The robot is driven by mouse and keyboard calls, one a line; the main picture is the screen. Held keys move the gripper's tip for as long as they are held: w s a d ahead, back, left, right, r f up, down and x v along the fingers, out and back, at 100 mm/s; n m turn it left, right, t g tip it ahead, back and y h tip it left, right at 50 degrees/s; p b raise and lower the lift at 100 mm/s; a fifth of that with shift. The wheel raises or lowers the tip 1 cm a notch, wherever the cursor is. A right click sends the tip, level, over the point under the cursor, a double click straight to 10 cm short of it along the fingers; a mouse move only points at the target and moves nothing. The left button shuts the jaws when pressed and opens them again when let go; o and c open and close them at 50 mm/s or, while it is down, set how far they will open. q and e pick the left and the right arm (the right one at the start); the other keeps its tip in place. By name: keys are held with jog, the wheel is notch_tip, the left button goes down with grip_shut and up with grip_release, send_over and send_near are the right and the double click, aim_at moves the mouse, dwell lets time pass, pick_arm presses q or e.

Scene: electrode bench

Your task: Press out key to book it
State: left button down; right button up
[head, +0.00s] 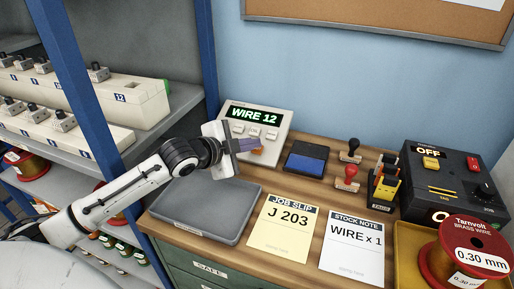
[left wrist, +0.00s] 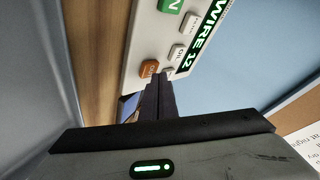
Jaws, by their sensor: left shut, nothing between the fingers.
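The booking console (head: 280,125) stands at the back of the bench against the wall, its display (head: 253,115) reading "WIRE 12". It has a row of pale keys and an orange key (head: 257,151), partly hidden behind my left gripper (head: 246,145). That gripper is shut and empty, its fingertips in front of the console's lower keys. In the left wrist view the orange key (left wrist: 148,68) lies just left of the closed fingertips (left wrist: 161,78); its lettering is too small to read surely. I cannot tell whether the tips touch the console. My right gripper is not in view.
A grey tray (head: 205,233) lies below my left arm. A job slip "J 203" (head: 283,230), a stock note (head: 355,247), a blue ink pad (head: 306,159), stamps (head: 347,178) and a wire spool (head: 470,252) stand to the right. A shelf rack's blue post (head: 207,60) rises at left.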

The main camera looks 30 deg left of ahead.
pick_arm(q)
jog(key=shift+w+f, duration=0.15)
jog(key=shift+f, duration=0.25)
dwell(0.8)
jog(key=shift+r, duration=0.1)
jog(key=shift+s+r+p, duration=0.35)
jog(key=shift+r+p, duration=0.3)
jog(key=shift+r, duration=0.05)
jog(key=shift+s+d+r, duration=0.1)
jog(key=shift+s+r, duration=0.2)
jog(key=shift+r, duration=0.45)
jog(key=shift+s+d+r, duration=0.1)
jog(key=shift+s+r, duration=0.2)
jog(key=shift+r, duration=0.45)
jog(key=shift+s+d+r, duration=0.1)
jog(key=shift+s+r, duration=0.2)
jog(key=shift+r, duration=0.45)
